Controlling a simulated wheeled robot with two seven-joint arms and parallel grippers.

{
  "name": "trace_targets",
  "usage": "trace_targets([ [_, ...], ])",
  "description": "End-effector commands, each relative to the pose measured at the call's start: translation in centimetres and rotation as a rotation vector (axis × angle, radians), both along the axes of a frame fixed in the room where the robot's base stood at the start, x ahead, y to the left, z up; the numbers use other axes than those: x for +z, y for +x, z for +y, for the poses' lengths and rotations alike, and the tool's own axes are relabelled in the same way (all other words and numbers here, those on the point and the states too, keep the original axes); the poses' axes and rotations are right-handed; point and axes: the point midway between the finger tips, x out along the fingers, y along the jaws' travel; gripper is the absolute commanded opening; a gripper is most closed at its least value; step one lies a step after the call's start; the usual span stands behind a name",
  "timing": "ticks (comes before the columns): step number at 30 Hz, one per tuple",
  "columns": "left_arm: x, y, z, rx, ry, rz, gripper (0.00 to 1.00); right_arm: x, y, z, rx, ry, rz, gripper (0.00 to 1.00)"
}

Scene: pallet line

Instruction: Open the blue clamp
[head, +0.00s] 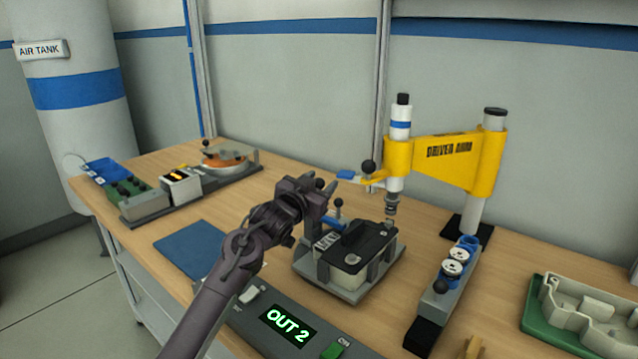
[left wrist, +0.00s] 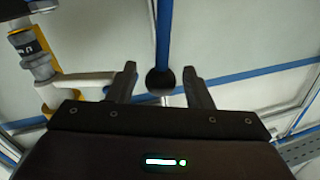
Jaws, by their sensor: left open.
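The blue clamp (head: 332,222) is at the back left of the grey fixture plate (head: 349,293), partly hidden by my left gripper. A white box with a black top (head: 357,248) sits on the plate. My left gripper (head: 320,186) is open above and beside the clamp. In the left wrist view a dark round knob (left wrist: 160,81) appears between the fingertips of the gripper (left wrist: 160,86). The fingers stand apart on either side of it; I cannot tell how deep it lies between them. A second black knob (head: 338,202) stands just right of the gripper. My right gripper is out of view.
The yellow driver arm (head: 432,161) stands behind the fixture, with a black-knobbed handle (head: 368,167). A grey rack (head: 447,288) with spools is to the right, and a green-edged tray (head: 577,318) is farther right. The OUT 2 panel (head: 288,326) lies in front. A blue mat (head: 196,250) is left.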

Motion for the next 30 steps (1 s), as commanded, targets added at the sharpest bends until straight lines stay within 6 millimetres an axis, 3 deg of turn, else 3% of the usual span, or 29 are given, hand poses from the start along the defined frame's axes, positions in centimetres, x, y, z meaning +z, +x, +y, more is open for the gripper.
trace_targets([
  [3, 0.0, 0.0, 0.0, 0.000, 0.000, 0.000, 0.43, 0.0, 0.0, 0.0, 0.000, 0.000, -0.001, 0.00],
  [13, 0.0, 0.0, 0.0, 0.000, 0.000, 0.001, 0.00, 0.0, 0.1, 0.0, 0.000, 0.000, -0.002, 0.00],
  [23, 0.1, 0.1, 0.2, 0.001, -0.015, 0.011, 0.00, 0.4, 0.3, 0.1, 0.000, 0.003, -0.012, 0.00],
  [30, 0.6, 0.7, 1.1, 0.002, -0.099, 0.073, 0.00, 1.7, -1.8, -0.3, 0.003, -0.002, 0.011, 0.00],
])
